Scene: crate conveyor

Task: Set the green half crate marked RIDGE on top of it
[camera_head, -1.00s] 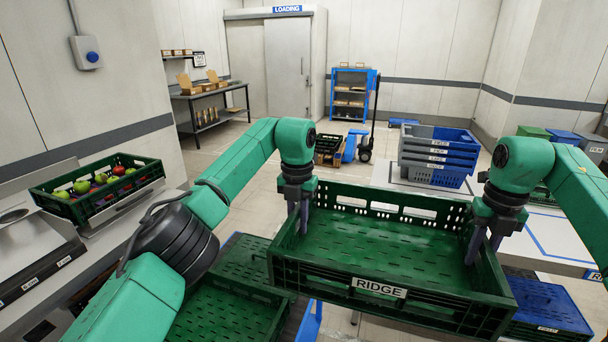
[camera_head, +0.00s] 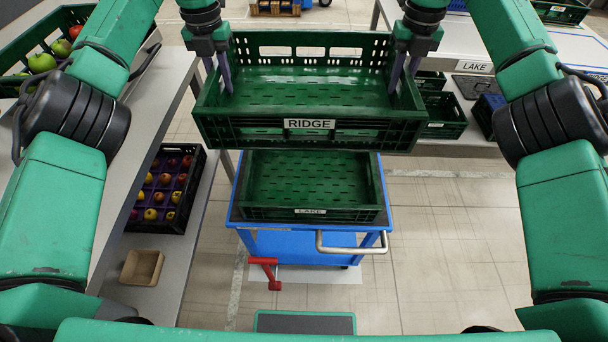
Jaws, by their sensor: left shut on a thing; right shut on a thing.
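The green half crate marked RIDGE (camera_head: 255,132) is empty and hangs level between my two grippers. My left gripper (camera_head: 222,75) is shut on its left side wall. My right gripper (camera_head: 402,75) is shut on its right side wall. Below it, a green crate marked LAKE (camera_head: 260,213) sits on a blue cart (camera_head: 235,215). The RIDGE crate is above and apart from the LAKE crate, hides its far part, and reaches past it on both sides in the picture. The LAKE crate looks empty where it shows.
A crate of apples (camera_head: 15,60) stands on the left counter. Below it are a dark crate of fruit (camera_head: 195,200) and a small cardboard box (camera_head: 142,266). The cart has a metal handle (camera_head: 350,248) and a red pedal (camera_head: 266,262). Floor to the right is clear.

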